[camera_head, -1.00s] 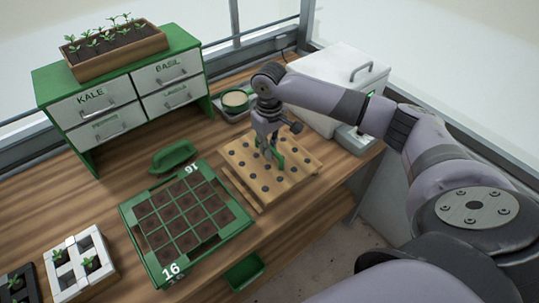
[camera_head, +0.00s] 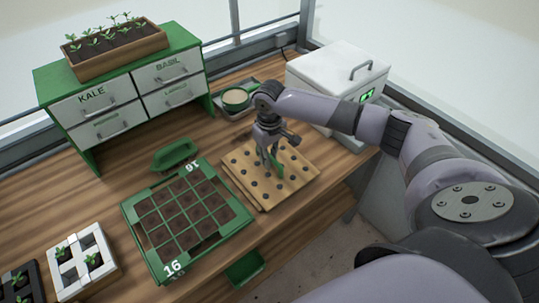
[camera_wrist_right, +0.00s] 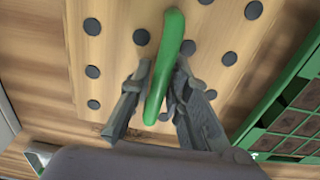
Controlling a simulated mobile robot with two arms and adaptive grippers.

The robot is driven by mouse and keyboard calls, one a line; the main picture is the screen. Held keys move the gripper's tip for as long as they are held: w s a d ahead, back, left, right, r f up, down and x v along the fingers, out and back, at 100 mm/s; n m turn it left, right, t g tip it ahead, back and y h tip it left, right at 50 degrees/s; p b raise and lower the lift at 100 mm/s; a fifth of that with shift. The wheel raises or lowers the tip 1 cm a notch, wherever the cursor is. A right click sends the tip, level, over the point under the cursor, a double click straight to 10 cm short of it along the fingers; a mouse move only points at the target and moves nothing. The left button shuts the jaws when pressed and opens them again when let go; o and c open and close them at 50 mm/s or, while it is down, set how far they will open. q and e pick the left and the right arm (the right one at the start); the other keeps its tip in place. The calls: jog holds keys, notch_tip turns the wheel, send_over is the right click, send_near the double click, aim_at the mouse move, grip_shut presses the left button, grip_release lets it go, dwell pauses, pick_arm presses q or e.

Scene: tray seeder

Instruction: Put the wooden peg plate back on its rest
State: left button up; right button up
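The wooden peg plate (camera_head: 290,189) is a light board with rows of dark round spots and a green handle (camera_head: 278,168) standing on it. It lies at the right end of the bench, over a wooden rest whose edge (camera_head: 239,189) shows along its left side. I cannot tell whether it is fully seated. My right gripper (camera_head: 270,162) is over the plate. In the right wrist view its fingers (camera_wrist_right: 163,80) are closed on either side of the green handle (camera_wrist_right: 167,50). My left gripper is out of view.
A green seed tray (camera_head: 240,224) marked 16 is close on the plate's left. A green scoop-like tool (camera_head: 174,154) lies behind it. A cup (camera_head: 235,98) and a white lidded box (camera_head: 335,72) stand behind the plate. Drawers (camera_head: 108,95) are at back left.

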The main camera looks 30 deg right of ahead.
jog(key=shift+o, duration=1.4)
jog(key=shift+r, duration=0.1)
jog(key=shift+r, duration=0.25)
notch_tip(320, 180, up, 12)
jog(key=b, duration=0.2)
jog(key=shift+b, duration=0.3)
jog(key=shift+s, duration=0.1)
